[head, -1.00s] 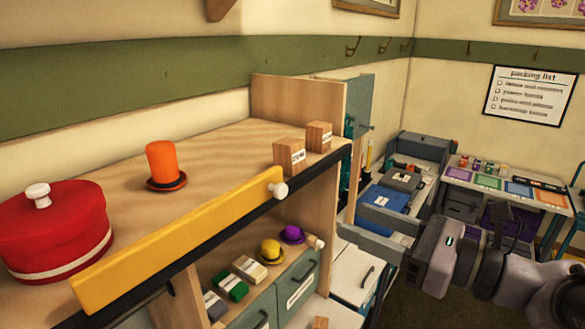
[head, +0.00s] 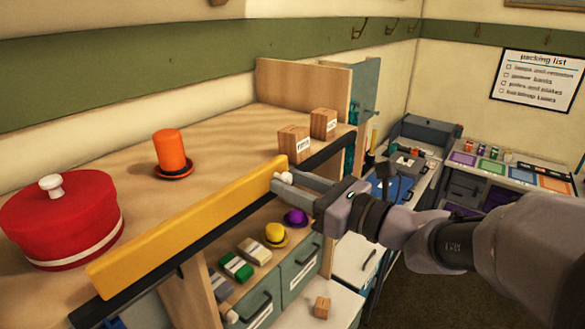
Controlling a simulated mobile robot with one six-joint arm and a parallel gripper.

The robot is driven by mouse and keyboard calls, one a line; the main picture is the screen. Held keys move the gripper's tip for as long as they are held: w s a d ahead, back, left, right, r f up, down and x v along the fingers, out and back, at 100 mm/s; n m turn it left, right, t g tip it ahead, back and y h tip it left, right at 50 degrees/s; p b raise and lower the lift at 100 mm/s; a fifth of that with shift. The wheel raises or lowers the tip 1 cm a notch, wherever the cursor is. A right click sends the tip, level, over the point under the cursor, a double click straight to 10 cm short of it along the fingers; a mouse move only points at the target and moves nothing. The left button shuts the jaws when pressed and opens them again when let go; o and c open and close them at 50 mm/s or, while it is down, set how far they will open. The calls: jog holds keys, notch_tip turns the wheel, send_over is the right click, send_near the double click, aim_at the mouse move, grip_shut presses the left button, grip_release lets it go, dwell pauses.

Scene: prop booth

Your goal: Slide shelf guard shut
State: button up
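The shelf guard (head: 190,228) is a long yellow board along the front edge of the wooden shelf top (head: 225,150). It covers the left and middle of the edge, and the right part of the edge is uncovered. A white knob (head: 287,177) sits at the guard's right end. My gripper (head: 289,178) reaches in from the right with its fingertips at the knob. The fingers and knob overlap in the head view, so I cannot tell whether they are closed on it.
Behind the guard stand a red round box (head: 62,222) and an orange top hat (head: 172,152). Two wooden blocks (head: 294,143) (head: 323,123) stand behind the uncovered right edge. Below are small hats (head: 277,235) and drawers (head: 300,270).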

grip_shut()
dwell(1.2)
